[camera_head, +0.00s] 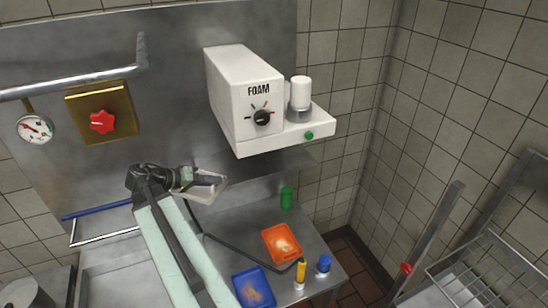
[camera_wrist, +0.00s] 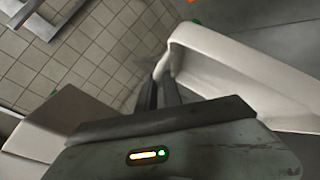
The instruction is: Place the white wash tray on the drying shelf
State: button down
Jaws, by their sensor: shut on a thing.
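The white wash tray (camera_head: 209,187) is held in the air in front of the steel back panel, left of and below the FOAM machine. My gripper (camera_head: 186,180) is shut on its left end. In the wrist view the tray (camera_wrist: 245,60) fills the upper right, tilted, and the dark fingers of my gripper (camera_wrist: 162,92) close on its near-left edge. A wire rack (camera_head: 475,285) stands at the lower right, and a metal ledge (camera_head: 290,162) lies beneath the FOAM machine. I cannot tell which one is the drying shelf.
The white FOAM machine (camera_head: 240,105) juts out above and right of the tray. An orange tray (camera_head: 281,243), a blue tray (camera_head: 254,287), a green bottle (camera_head: 287,197), a yellow bottle (camera_head: 300,271) and a blue-capped bottle (camera_head: 324,265) stand on the steel counter. A pipe (camera_head: 75,82) crosses the upper left.

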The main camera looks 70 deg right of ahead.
jog(key=s+d, duration=0.5)
jog(key=d, duration=0.1)
jog(key=s+d, duration=0.5)
jog(key=d, duration=0.2)
jog(key=s+d, duration=0.5)
jog(key=d, duration=0.1)
jog(key=shift+s+d, duration=0.2)
jog(key=shift+s, duration=0.2)
jog(key=shift+f, duration=0.2)
jog(key=shift+a+r, duration=0.1)
jog(key=c, duration=1.5)
grip_release()
